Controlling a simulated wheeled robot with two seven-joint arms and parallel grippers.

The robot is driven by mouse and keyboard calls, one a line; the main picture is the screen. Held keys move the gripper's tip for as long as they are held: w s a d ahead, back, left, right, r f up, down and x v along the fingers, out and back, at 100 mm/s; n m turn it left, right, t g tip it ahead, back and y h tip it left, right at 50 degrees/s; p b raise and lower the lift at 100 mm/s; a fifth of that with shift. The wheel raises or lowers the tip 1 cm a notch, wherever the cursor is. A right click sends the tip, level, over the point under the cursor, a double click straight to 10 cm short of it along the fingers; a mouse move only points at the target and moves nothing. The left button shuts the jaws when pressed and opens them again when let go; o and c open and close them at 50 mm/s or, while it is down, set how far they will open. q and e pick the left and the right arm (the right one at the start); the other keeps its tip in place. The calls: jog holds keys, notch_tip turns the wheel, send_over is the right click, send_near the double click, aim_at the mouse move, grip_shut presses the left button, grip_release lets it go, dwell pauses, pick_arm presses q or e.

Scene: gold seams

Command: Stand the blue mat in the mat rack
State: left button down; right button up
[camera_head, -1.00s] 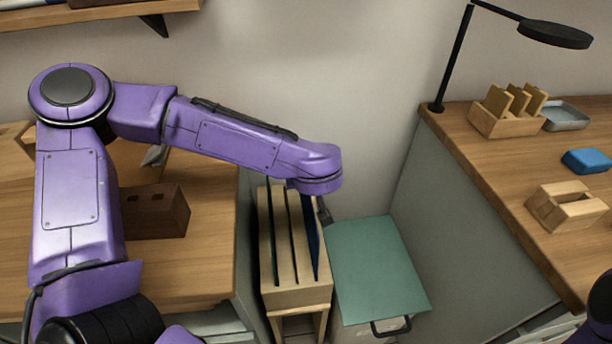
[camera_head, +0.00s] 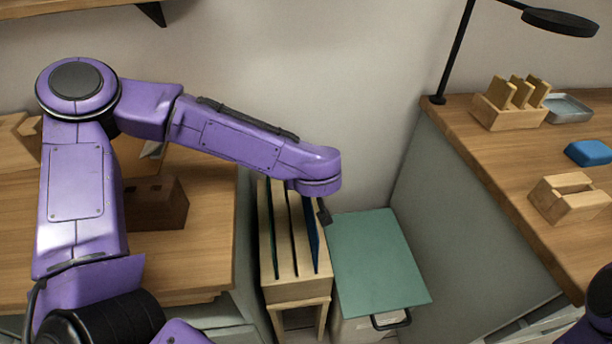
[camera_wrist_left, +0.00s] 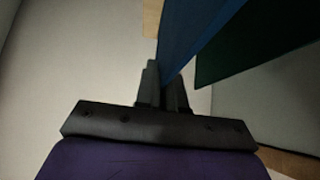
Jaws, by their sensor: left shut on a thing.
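The mat rack (camera_head: 296,290) is a pale wooden stand with upright slots, low between the two desks. The blue mat (camera_head: 312,236) stands upright in its right-hand slot, seen almost edge-on. In the left wrist view the blue mat (camera_wrist_left: 190,35) reaches down between the fingers of my left gripper (camera_wrist_left: 165,88), which is shut on its edge. In the head view my left gripper (camera_head: 324,212) is at the rack's right side, partly hidden by my forearm. My right gripper is out of view.
A dark green mat (camera_head: 272,235) stands in the rack's left slot. A green-lidded bin (camera_head: 380,262) stands close on the right. The right desk (camera_head: 490,165) holds wooden holders and a blue block (camera_head: 588,152).

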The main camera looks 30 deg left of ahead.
pick_arm(q)
jog(key=shift+f+b, duration=0.5)
jog(key=shift+f, duration=1.05)
jog(key=c, duration=1.2)
grip_release()
jog(key=shift+o, duration=0.2)
jog(key=p+v, duration=0.6)
jog(key=shift+r, duration=0.2)
jog(key=p+v, duration=0.2)
jog(key=shift+r+p, duration=0.1)
jog(key=shift+p, duration=0.25)
jog(key=shift+s+d+r, duration=0.15)
jog(key=shift+s, duration=0.15)
